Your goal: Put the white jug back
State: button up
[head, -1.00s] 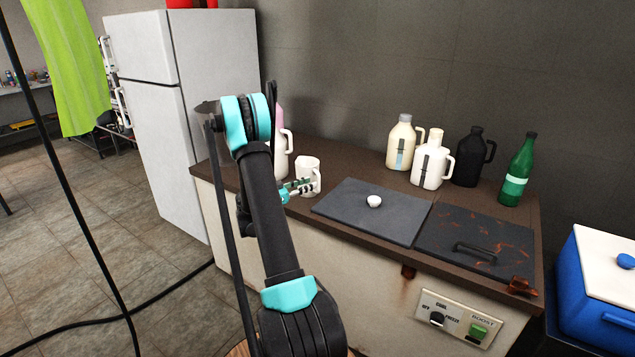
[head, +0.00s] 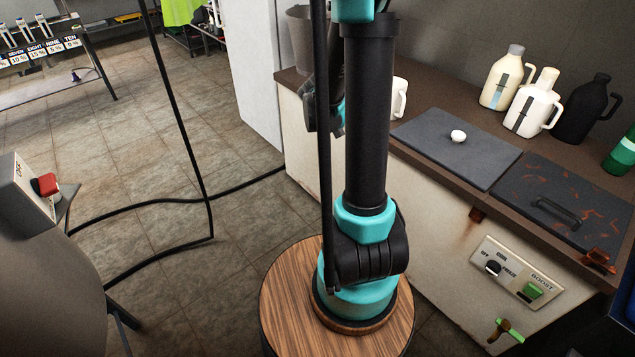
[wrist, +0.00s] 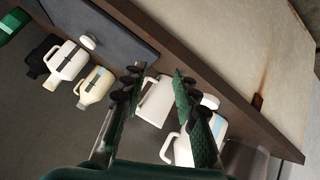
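My gripper (wrist: 158,78) is open in the wrist view, its two dark green fingers spread. A plain white jug (wrist: 153,101) shows between and beyond the fingers; I see no clear grip on it. Its edge and handle show right of my arm in the head view (head: 399,98), the rest hidden. Another white jug (head: 533,108) with a dark strip stands at the back of the counter, between a cream jug (head: 502,82) and a black jug (head: 588,112). A further pale jug (wrist: 182,148) is partly behind the right finger. My arm hides the gripper in the head view.
The brown counter (head: 440,92) carries a grey lid with a white knob (head: 458,137) and a rust-marked dark lid (head: 575,195). A green bottle (head: 622,155) stands at the right. Cables (head: 150,208) lie on the floor at left.

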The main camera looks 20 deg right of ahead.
jog(key=s+a+f+n+t+y, duration=0.1)
jog(key=s+a+f+n+y, duration=0.2)
jog(key=s+a+n+y, duration=0.6)
jog(key=s+a, duration=0.9)
jog(key=a, duration=0.3)
jog(key=shift+f+t, duration=0.3)
